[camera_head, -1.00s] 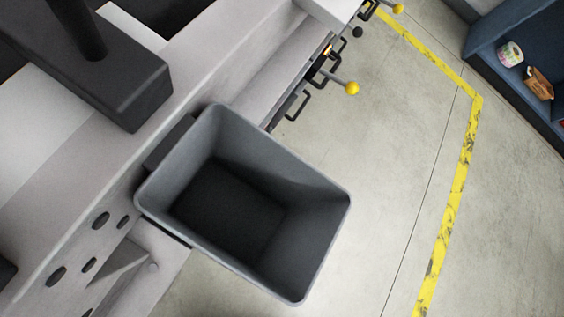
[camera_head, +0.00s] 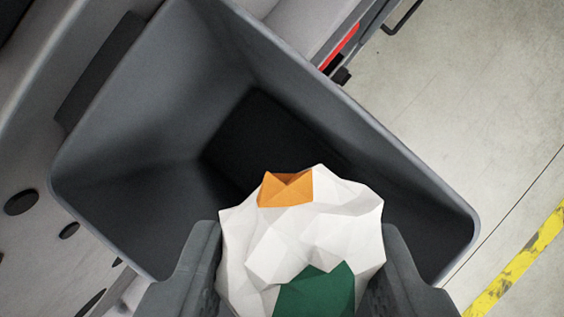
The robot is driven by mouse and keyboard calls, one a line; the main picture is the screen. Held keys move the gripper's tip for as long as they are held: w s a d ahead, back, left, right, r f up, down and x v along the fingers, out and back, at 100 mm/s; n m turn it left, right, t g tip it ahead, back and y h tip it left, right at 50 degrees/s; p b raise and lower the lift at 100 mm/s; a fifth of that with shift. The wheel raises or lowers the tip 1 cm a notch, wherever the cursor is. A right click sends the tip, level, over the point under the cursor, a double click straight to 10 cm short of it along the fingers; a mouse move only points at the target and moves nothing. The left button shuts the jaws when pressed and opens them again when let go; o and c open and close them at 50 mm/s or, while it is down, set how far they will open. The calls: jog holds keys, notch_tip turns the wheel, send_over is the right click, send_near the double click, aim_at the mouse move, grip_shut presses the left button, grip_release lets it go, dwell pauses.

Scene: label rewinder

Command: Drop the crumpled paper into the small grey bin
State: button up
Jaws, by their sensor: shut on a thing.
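The crumpled paper (camera_head: 300,235) is a white faceted ball with an orange patch and a green patch, low in the middle of the camera_head view. My gripper (camera_head: 301,265) is shut on it, one dark grey finger on each side. The small grey bin (camera_head: 175,110) fills most of the view, its open mouth facing the camera. The paper shows in front of the bin's opening, toward its lower rim, and hides part of the inside and rim. The visible floor of the bin is dark and looks empty. How far the paper is above the rim is hard to tell.
The bin hangs beside a light grey machine frame (camera_head: 35,130) with round holes at left. A red part and dark handle (camera_head: 403,17) are beyond the bin at top. Open concrete floor (camera_head: 470,95) with a yellow line (camera_head: 515,262) lies at right.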

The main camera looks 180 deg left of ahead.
jog(key=shift+f, duration=0.75)
jog(key=o, duration=1)
jog(key=shift+o, duration=0.2)
jog(key=v, duration=1.7)
jog(key=shift+s+r, duration=0.15)
jog(key=shift+d, duration=0.1)
